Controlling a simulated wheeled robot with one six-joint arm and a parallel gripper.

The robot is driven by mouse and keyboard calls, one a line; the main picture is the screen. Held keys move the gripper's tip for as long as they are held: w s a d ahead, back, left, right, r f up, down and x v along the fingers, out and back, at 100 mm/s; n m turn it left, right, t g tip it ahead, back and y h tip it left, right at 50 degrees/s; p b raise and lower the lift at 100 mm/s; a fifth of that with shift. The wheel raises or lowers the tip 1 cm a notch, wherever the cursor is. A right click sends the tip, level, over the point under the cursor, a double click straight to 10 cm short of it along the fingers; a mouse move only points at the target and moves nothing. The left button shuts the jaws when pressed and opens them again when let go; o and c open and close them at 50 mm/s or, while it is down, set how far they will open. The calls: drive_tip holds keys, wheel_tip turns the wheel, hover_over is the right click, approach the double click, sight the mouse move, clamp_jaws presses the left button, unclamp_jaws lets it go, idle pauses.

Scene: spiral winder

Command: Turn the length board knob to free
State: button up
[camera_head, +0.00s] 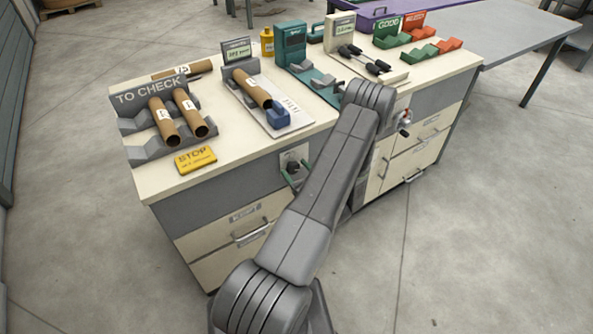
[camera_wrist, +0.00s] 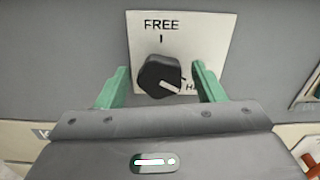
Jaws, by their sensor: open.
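The length board knob (camera_wrist: 160,76) is a black dial on a white plate (camera_wrist: 206,34) on the grey front of the bench. The plate reads FREE above the knob, with a tick mark under the word. A second label at the lower right starts with H and is partly hidden. The knob's white pointer (camera_wrist: 170,87) points right and slightly down, toward that H label. My gripper (camera_wrist: 161,78) has green fingers, one on each side of the knob, open with gaps to it. In the head view my gripper (camera_head: 294,173) is at the plate (camera_head: 297,155), partly behind my arm.
Above the knob, the bench top (camera_head: 235,143) holds a length board (camera_head: 275,102) with a cardboard tube (camera_head: 252,88) and blue block. Drawers (camera_head: 235,230) are below. A red-handled part (camera_head: 405,122) is to the right.

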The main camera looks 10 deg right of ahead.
drive_tip(key=c, duration=1)
drive_tip(key=shift+o, duration=0.2)
